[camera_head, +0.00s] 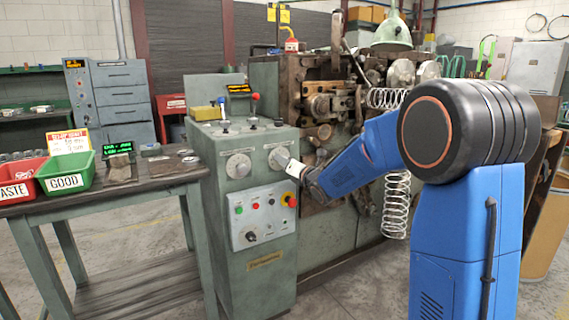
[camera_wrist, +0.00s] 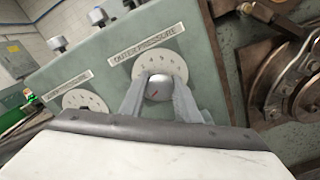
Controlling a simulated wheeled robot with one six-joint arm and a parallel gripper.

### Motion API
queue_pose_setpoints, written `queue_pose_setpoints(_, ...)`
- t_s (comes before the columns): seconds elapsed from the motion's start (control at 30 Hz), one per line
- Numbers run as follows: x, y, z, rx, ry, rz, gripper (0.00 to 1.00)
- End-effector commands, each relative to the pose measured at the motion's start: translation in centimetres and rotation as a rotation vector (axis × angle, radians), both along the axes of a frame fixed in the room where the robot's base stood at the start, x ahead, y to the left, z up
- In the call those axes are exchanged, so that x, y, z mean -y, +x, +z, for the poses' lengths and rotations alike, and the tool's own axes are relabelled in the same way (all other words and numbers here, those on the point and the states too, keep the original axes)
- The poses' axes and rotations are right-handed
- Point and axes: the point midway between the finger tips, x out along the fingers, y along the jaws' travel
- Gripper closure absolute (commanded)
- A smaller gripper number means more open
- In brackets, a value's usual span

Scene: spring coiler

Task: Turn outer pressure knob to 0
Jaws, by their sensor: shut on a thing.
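My gripper (camera_wrist: 158,97) is shut on this knob, one finger at each side. The red mark's exact dial reading cannot be made out. In the head view my gripper (camera_head: 287,163) reaches the right-hand dial (camera_head: 279,155) on the green machine's sloped panel. The knob itself is largely hidden there.
A second dial (camera_wrist: 84,101) sits to the left on the same panel. Below is a button box (camera_head: 262,215) with a red emergency stop (camera_head: 290,200). The brown coiler machinery (camera_head: 325,105) and hanging springs (camera_head: 396,205) stand to the right. A bench with bins (camera_head: 66,182) is at left.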

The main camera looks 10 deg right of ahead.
Motion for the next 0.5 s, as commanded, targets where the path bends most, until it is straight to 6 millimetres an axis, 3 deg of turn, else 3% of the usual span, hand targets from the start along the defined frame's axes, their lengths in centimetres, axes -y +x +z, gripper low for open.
queue_pose_setpoints(0.5,-0.04,-0.06,-0.34,0.038,-0.135,0.001,0.93)
